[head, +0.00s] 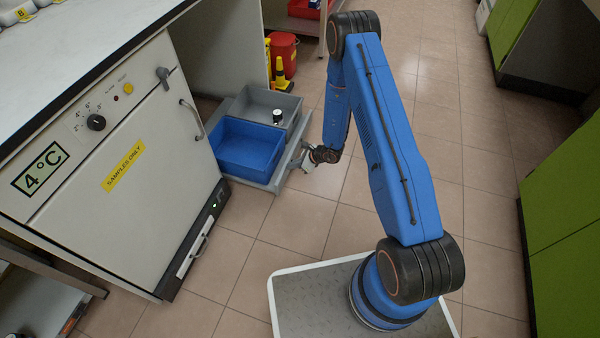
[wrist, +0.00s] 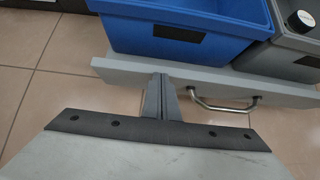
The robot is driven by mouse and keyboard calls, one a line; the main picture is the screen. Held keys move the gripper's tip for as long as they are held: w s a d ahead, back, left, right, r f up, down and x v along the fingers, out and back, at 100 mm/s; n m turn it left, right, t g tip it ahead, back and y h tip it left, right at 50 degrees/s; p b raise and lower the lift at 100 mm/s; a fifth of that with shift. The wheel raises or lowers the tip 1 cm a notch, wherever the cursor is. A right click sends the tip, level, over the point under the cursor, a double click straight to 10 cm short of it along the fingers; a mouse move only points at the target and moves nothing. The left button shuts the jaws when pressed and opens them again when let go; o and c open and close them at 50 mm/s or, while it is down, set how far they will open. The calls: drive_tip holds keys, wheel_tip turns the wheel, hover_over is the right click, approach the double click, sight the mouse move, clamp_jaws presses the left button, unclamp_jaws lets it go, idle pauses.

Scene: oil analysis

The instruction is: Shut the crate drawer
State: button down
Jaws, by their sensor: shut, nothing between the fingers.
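The crate drawer (head: 291,164) is a low grey tray pulled out from under the bench. It carries a blue crate (head: 246,149) and a grey crate (head: 262,99). In the wrist view the drawer's grey front panel (wrist: 122,72) runs across the middle, with a metal bar handle (wrist: 222,106) on its outer face. My gripper (head: 307,165) is at the drawer front. In the wrist view my gripper (wrist: 160,82) is shut and empty, its fingertips at the panel left of the handle. I cannot tell whether they touch it.
A black-topped bottle (head: 277,117) stands in the grey crate. The white sample fridge (head: 120,150) stands left of the drawer. A red bin (head: 283,54) and a yellow-black object (head: 281,75) are behind it. Tiled floor in front is clear.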

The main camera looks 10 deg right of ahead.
drive_tip(key=w+a, duration=0.4)
drive_tip(key=a, duration=0.3)
drive_tip(key=w+a, duration=0.4)
drive_tip(key=a, duration=0.4)
drive_tip(key=w+a, duration=0.5)
drive_tip(key=a, duration=0.3)
drive_tip(key=shift+w, duration=0.1)
drive_tip(key=shift+w+a, duration=0.4)
drive_tip(key=shift+a, duration=0.15)
drive_tip(key=shift+r, duration=0.1)
